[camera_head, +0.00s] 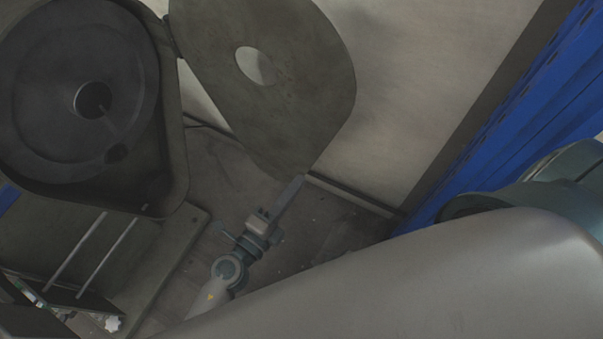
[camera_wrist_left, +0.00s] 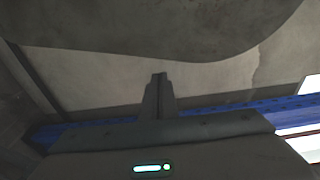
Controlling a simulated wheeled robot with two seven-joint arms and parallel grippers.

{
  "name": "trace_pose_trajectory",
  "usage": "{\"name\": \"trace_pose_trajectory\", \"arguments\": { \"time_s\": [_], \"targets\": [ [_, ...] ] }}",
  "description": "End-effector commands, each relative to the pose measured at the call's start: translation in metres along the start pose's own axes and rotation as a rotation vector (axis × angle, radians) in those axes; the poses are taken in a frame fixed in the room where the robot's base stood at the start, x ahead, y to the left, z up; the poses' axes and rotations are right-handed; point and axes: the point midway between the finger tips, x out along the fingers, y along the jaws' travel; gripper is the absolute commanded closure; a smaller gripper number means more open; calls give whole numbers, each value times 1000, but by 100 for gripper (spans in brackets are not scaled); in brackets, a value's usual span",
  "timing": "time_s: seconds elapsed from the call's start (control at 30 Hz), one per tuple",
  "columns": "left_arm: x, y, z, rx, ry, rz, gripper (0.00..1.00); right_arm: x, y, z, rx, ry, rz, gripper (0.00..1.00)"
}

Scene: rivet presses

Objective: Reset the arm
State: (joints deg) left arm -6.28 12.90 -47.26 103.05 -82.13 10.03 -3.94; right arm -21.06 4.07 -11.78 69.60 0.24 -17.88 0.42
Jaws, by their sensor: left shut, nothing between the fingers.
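My left gripper (camera_head: 292,188) is near the middle of the head view, its arm rising from the bottom. Its fingers are together and hold nothing. The fingertips are at the lower edge of the open press lid (camera_head: 300,95); I cannot tell whether they touch it. In the left wrist view the closed fingers (camera_wrist_left: 159,78) point up at a pale wall, just below the curved edge of a grey plate (camera_wrist_left: 180,25). My large grey arm link covers the lower right of the head view. My right gripper is not in view.
The rivet press bowl (camera_head: 50,130), round and dark with a centre hole, stands at the upper left. A blue rack (camera_head: 530,100) stands at the right. Two thin rods (camera_head: 105,250) are at the lower left. Bare floor (camera_head: 320,225) shows right of my left gripper.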

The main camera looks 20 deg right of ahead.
Motion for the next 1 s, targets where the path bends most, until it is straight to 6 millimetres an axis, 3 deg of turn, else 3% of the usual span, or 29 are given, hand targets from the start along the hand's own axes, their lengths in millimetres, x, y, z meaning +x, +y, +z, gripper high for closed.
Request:
{"name": "trace_pose_trajectory", "arguments": {
  "time_s": [0.77,0.87,1.0],
  "targets": [
    [-7,0,0,-5,-3,0,100,-1,2,4,0,-12,2,69],
    [-8,6,7,-35,-24,8,100,-1,1,4,-1,-12,1,69],
    [-15,28,31,-149,-104,33,100,-1,1,4,-1,-12,1,69]
  ]
}}
